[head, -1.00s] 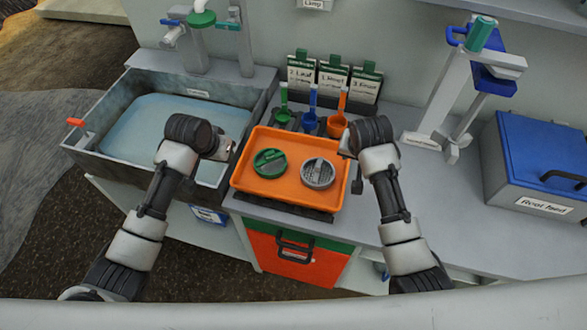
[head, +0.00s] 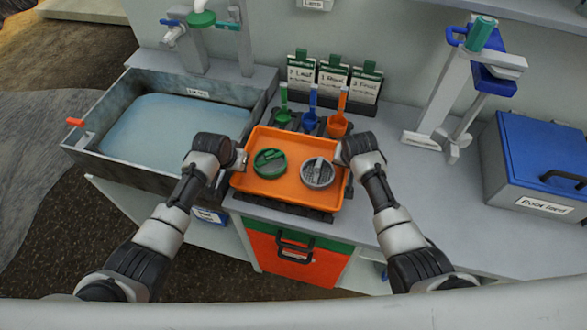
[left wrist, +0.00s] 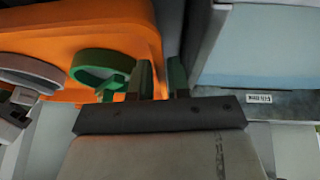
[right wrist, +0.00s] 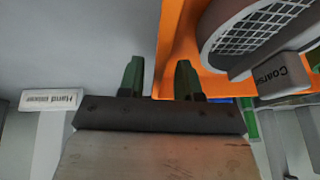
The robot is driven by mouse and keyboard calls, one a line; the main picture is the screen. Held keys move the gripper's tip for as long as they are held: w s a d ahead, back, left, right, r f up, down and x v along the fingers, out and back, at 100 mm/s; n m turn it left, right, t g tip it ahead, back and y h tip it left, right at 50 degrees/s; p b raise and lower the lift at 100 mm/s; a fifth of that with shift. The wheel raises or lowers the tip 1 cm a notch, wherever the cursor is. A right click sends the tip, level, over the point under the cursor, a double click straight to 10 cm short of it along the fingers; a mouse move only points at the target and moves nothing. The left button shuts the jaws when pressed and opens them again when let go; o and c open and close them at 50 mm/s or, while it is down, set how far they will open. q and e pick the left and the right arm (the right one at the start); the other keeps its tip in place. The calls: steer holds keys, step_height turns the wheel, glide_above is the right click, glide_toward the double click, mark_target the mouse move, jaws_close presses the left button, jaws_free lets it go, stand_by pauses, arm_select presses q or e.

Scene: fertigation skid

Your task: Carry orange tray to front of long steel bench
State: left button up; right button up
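The orange tray (head: 286,192) lies on the bench beside the sink. It carries a round green sieve (head: 269,163) and a round grey sieve (head: 317,172) with a "Coarse" label. My left gripper (head: 241,161) is at the tray's left rim. In the left wrist view its fingers (left wrist: 160,80) stand close together on either side of the rim; contact is not clear. My right gripper (head: 346,158) is at the tray's right rim. In the right wrist view its fingers (right wrist: 160,78) are apart, with the rim between them.
A water-filled sink (head: 170,128) is at left. Coloured scoops (head: 312,112) and label cards (head: 333,80) stand behind the tray. A grey stand (head: 445,90) and a blue-lidded bin (head: 545,150) are at right. The grey bench (head: 425,185) between tray and bin is clear.

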arm_select(q)
steer(key=shift+f, duration=0.25)
arm_select(e)
steer(key=shift+w+f, duration=0.1)
steer(key=shift+f, duration=0.15)
arm_select(q)
steer(key=shift+c, duration=0.2)
steer(key=shift+c, duration=1.2)
arm_select(e)
steer(key=shift+c, duration=1.4)
arm_select(q)
jaws_close()
arm_select(e)
jaws_close()
